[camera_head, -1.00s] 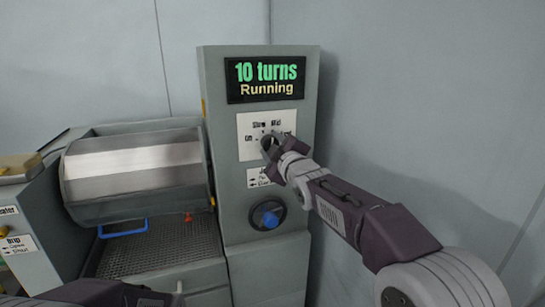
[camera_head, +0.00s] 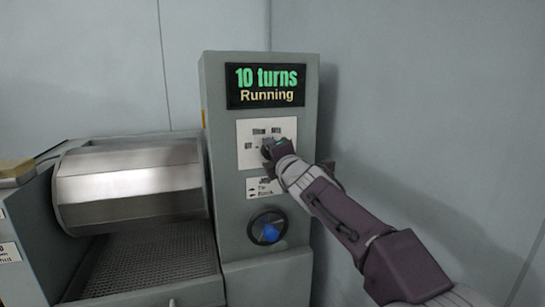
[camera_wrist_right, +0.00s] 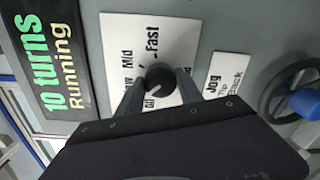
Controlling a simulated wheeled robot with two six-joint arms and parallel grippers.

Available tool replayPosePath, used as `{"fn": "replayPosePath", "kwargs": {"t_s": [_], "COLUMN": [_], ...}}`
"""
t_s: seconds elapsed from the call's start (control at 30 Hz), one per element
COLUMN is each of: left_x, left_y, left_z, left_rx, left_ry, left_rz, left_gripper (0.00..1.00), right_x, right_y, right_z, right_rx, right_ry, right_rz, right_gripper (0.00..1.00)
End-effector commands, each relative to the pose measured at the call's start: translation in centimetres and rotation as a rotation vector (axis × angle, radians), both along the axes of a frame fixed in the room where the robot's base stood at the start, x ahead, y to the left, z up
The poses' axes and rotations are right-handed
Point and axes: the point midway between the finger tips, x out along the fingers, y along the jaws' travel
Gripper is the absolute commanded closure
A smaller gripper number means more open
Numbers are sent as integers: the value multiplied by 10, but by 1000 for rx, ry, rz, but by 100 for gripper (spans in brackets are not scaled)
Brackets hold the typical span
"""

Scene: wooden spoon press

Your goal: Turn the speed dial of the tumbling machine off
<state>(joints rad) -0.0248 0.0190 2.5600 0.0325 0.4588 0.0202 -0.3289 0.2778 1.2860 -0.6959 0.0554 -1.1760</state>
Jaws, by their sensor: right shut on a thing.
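The speed dial (camera_wrist_right: 159,79) is a dark round knob on a white label plate (camera_wrist_right: 130,36) with "Mid", "Fast" and other marks. It sits on the front of the grey control column (camera_head: 226,215) of the tumbling machine. My right gripper (camera_wrist_right: 158,86) has its fingers on both sides of the dial and is shut on it. In the head view my right gripper (camera_head: 268,150) covers the dial. The display (camera_head: 265,86) reads "10 turns Running". The metal drum (camera_head: 130,187) is left of the column. My left gripper is not in view.
Below the dial are a jog label (camera_head: 264,189) and a handwheel with a blue centre (camera_head: 268,230). A mesh tray (camera_head: 150,265) lies under the drum. Grey walls stand behind and to the right, with free room right of the column.

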Motion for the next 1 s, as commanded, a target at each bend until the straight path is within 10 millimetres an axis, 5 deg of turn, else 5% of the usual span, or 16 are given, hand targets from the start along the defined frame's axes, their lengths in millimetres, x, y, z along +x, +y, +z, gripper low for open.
{"fn": "replayPosePath", "kwargs": {"t_s": [0.5,1.0], "left_x": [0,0], "left_y": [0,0], "left_z": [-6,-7], "left_rx": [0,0], "left_ry": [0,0], "left_rz": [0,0], "left_gripper": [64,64], "right_x": [0,1], "right_y": [1,1], "right_z": [-4,-5], "right_rx": [-389,-525], "right_ry": [-120,-162], "right_rz": [0,1], "right_gripper": [97,97]}}
